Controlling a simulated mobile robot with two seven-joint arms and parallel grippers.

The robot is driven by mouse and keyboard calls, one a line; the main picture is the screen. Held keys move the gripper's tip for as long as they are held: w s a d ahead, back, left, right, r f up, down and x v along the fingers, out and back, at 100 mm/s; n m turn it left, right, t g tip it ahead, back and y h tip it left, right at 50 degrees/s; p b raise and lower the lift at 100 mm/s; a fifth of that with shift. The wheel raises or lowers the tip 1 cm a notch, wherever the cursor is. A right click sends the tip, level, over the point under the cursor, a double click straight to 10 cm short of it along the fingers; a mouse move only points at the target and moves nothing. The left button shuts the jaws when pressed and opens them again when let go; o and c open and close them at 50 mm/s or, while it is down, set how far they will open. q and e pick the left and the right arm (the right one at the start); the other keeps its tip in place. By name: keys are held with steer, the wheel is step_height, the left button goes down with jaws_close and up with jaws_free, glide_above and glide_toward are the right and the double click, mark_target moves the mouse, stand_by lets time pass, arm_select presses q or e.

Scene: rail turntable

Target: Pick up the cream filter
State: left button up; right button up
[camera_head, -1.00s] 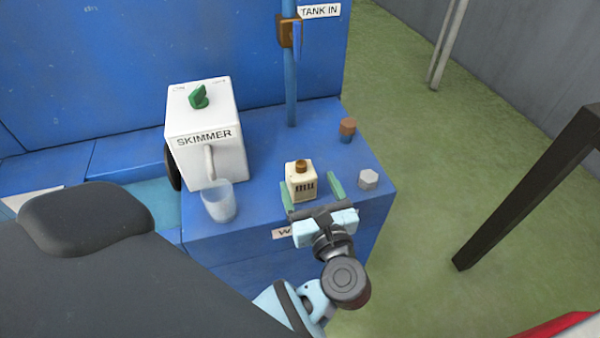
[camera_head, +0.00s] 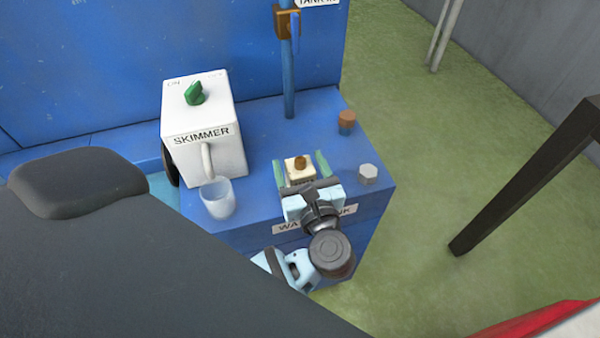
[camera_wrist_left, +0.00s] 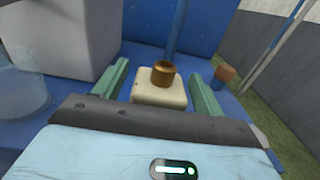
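The cream filter (camera_head: 298,172) is a small cream block with a brown round cap, standing upright on the blue tank top. My left gripper (camera_head: 300,164) is open, with one green finger on each side of the filter. The gripper body hides the filter's lower front. In the left wrist view the filter (camera_wrist_left: 158,92) sits between the two spread fingers (camera_wrist_left: 160,88), with gaps visible on both sides. My right gripper is not in view.
The white SKIMMER box (camera_head: 204,150) and a clear cup (camera_head: 217,198) stand to the left. A brown-capped small piece (camera_head: 346,122) and a grey hexagonal piece (camera_head: 368,174) stand to the right. A blue pipe (camera_head: 289,80) rises behind the filter.

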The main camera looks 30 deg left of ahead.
arm_select(q)
steer(key=c, duration=1)
steer(key=shift+o, duration=0.2)
steer(key=shift+r, duration=0.1)
step_height(320, 180, up, 10)
